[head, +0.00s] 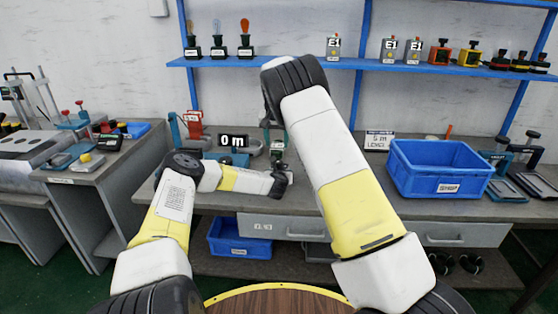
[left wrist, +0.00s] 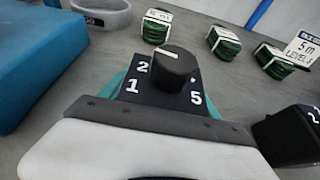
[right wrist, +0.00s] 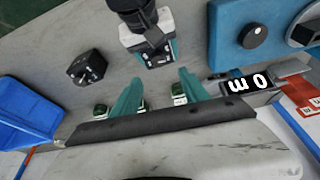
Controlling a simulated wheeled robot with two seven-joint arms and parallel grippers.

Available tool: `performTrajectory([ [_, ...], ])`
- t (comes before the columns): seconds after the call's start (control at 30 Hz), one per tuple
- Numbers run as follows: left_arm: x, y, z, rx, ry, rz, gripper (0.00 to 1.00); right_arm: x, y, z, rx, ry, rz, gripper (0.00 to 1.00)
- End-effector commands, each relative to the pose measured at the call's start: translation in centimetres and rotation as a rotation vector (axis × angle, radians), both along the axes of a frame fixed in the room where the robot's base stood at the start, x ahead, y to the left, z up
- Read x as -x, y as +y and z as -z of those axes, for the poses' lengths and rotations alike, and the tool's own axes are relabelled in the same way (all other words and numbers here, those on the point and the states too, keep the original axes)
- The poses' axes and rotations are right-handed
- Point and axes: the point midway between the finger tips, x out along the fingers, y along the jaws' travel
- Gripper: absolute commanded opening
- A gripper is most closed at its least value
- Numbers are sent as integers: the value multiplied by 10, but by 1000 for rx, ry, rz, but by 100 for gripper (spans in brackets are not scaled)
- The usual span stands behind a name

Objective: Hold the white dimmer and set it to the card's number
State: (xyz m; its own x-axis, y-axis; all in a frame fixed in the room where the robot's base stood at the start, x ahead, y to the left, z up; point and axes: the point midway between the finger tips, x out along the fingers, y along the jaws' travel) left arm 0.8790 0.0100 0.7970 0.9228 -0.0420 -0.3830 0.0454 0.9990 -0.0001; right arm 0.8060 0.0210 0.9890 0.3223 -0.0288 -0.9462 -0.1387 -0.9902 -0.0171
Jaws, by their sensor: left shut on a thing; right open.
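My left gripper (left wrist: 163,98) is shut on a dimmer (left wrist: 150,97) with a black round knob (left wrist: 174,68) and a dark face bearing white 1, 2, 5 and a dot. The knob's white mark is on its far side in the left wrist view; which number it matches is unclear. The dimmer's sides are mostly hidden by the fingers. The held dimmer also shows in the right wrist view (right wrist: 156,57). There my right gripper (right wrist: 160,90) is open and empty, its teal fingers apart near the dimmer. The card (head: 379,140) reads "5 m LEVEL". The display (head: 233,141) reads "0 m".
A second, black dimmer (right wrist: 86,67) stands on the grey bench. Several green coils (left wrist: 225,42) lie behind the held dimmer. A blue crate (head: 438,170) stands at the bench's right. Blue shelves (head: 350,63) hold several small devices above. Bare bench shows between the coils and the second dimmer.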

Motion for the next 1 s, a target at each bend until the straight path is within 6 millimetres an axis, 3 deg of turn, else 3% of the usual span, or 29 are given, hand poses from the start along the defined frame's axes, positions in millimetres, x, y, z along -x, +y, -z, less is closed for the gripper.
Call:
performTrajectory([
  [0.2,0,0,0,0,-1,0,32,7,-14,-2,3,-40,-235,52],
  [0.47,0,0,0,0,-1,0,32,7,-19,3,15,-63,-331,52],
  [1.0,0,0,0,0,-1,0,32,-28,-12,91,17,-63,-330,52],
])
